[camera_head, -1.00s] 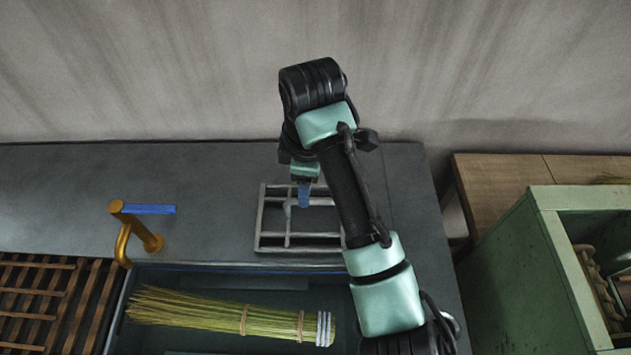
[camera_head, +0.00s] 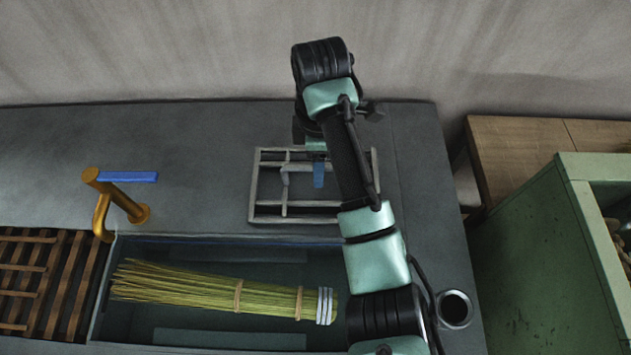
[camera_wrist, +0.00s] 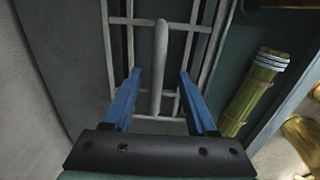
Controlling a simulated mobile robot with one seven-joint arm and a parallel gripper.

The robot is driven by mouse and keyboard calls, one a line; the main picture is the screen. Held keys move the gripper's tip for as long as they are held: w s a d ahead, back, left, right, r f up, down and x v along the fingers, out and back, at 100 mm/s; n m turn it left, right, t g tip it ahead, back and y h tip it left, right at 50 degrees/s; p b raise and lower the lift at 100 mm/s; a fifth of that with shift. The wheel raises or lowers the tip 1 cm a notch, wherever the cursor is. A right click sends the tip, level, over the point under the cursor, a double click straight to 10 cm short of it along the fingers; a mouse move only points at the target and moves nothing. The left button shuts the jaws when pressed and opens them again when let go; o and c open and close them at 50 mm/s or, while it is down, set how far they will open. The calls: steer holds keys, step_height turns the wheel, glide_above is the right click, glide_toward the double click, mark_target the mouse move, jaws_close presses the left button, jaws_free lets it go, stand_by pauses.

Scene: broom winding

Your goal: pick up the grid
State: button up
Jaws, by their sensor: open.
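The grid (camera_head: 254,191) is a grey metal frame with crossbars, lying on the dark counter behind the sink in the head view. A raised grey handle (camera_head: 285,178) stands up from it. My gripper (camera_head: 319,180) hangs over the grid, to the right of this handle's visible end; my arm hides part of the grid's right side. In the wrist view my gripper (camera_wrist: 160,72) is open, its two blue fingers apart. The round-ended grey handle bar (camera_wrist: 160,55) shows between them, with grid bars (camera_wrist: 193,52) beyond. I cannot tell whether either finger touches it.
A green-yellow broom bundle (camera_head: 215,293) lies in the sink (camera_head: 180,338) in front of the grid. A brass tap (camera_head: 118,200) with a blue lever stands left. A slatted wooden rack (camera_head: 40,275) is far left, a green cabinet (camera_head: 530,250) right.

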step_height(320, 180, down, 4)
steer(key=shift+w+f, duration=0.15)
steer(key=shift+f, duration=0.05)
steer(key=shift+a, duration=0.1)
steer(key=shift+c, duration=0.3)
jaws_close()
steer(key=shift+w+r, duration=0.1)
stand_by(0.9)
